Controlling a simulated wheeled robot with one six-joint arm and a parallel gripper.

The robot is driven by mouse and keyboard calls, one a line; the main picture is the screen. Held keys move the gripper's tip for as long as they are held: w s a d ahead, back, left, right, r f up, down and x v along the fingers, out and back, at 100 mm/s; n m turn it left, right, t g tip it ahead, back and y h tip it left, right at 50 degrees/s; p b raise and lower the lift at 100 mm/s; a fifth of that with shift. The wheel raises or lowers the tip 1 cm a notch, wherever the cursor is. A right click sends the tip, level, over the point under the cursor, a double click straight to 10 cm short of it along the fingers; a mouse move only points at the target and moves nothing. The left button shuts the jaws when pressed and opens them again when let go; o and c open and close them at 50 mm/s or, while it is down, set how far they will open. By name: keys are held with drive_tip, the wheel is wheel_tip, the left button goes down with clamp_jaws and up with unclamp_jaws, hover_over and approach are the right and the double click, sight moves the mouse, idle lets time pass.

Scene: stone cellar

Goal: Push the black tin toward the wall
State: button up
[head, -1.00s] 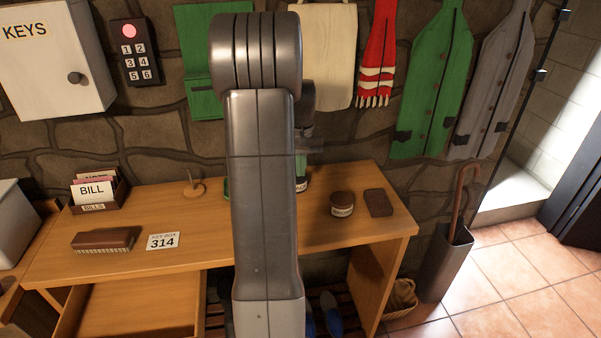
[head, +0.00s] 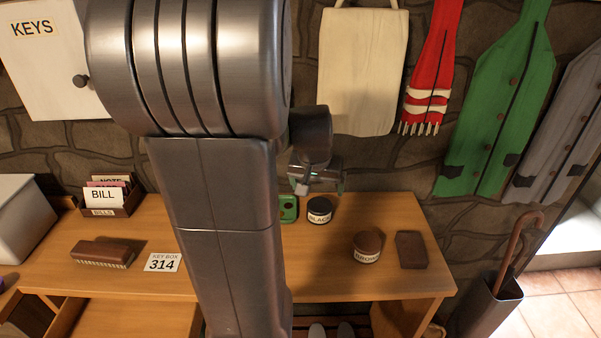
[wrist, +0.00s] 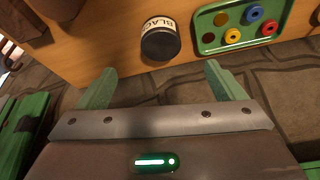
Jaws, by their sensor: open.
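The black tin (head: 319,211), with a white label reading BLACK, stands upright at the back of the wooden table (head: 330,275), close to the stone wall (head: 395,165). It also shows at the top of the wrist view (wrist: 160,43), beyond the gap between my fingertips. My gripper (head: 316,186) is above and behind the tin in the head view, apart from it. In the wrist view my gripper (wrist: 160,68) has its two green fingers wide apart with nothing between them.
A green tray (wrist: 205,45) with coloured rings stands beside the tin, mostly behind my arm in the head view. A brown tin (head: 367,246) and a dark brown block (head: 411,250) stand to the right. Cloth and coats hang on the wall above.

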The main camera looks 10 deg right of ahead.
sight(319, 207)
idle(0.5)
drive_tip(key=x, duration=1.3)
drive_tip(key=shift+w+d+f, duration=0.1)
drive_tip(key=shift+w+f, duration=0.15)
drive_tip(key=shift+w, duration=0.05)
